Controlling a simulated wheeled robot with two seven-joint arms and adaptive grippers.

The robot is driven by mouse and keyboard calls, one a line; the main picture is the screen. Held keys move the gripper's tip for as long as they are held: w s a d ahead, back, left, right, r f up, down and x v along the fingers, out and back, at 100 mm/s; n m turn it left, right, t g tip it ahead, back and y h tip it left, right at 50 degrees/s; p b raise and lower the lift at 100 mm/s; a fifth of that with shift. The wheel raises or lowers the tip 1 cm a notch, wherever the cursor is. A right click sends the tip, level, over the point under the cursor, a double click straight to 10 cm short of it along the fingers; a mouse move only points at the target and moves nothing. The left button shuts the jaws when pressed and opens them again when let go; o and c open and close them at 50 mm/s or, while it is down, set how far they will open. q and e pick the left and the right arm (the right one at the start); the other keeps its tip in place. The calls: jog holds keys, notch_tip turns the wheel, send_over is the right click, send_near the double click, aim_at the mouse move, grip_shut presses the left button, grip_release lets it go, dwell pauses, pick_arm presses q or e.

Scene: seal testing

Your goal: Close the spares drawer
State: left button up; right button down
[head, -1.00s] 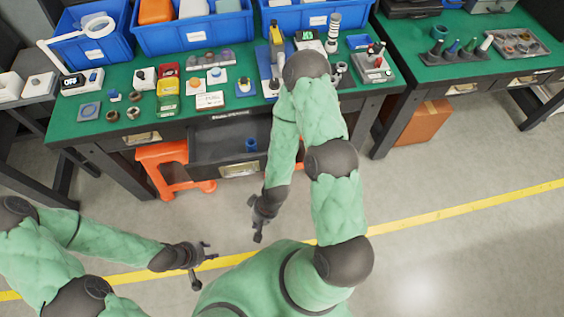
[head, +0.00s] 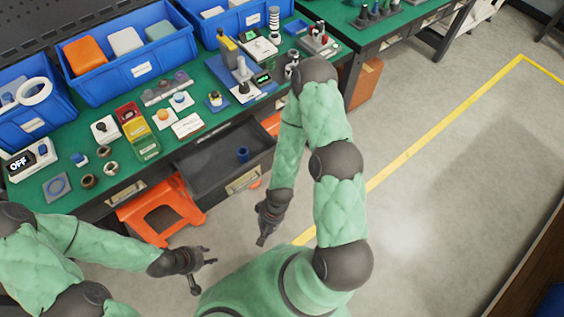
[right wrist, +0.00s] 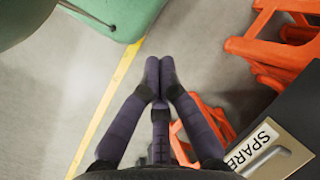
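The spares drawer (head: 205,180) is pulled out under the green bench, a dark tray with a blue round part (head: 243,154) inside. Its front carries a label plate and handle (head: 243,180). In the right wrist view the label plate (right wrist: 275,150) reads "SPARE", partly cut off, at lower right. My right gripper (head: 262,240) hangs in front of the drawer, beyond its right front corner, apart from it. In the right wrist view its fingertips (right wrist: 160,68) meet with nothing between them. My left gripper (head: 205,275) is open and empty, in front of the orange stool.
An orange stool (head: 160,210) stands below the drawer's left side, with more orange legs (right wrist: 270,55) in the right wrist view. Blue bins (head: 130,65) and small parts cover the bench (head: 30,190). Grey floor (head: 430,190) at right is clear.

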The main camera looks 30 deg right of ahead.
jog(key=s+m+g+y, duration=0.3)
jog(key=s+m+y, duration=0.2)
jog(key=s+m, duration=0.2)
jog(key=w+d+r+m+t+y, duration=0.3)
jog(key=w+m+t+y, duration=0.2)
jog(key=w+m+t, duration=0.75)
jog(key=d+m+t+h+b, duration=0.1)
jog(key=d+m+t+h, duration=1.05)
jog(key=d, duration=0.65)
jog(key=w+g+h+b, duration=0.1)
jog(key=w+b, duration=0.2)
jog(key=w, duration=1.2)
jog(key=shift+a+g, duration=0.3)
jog(key=shift+g, duration=0.1)
jog(key=shift+d+r, duration=0.1)
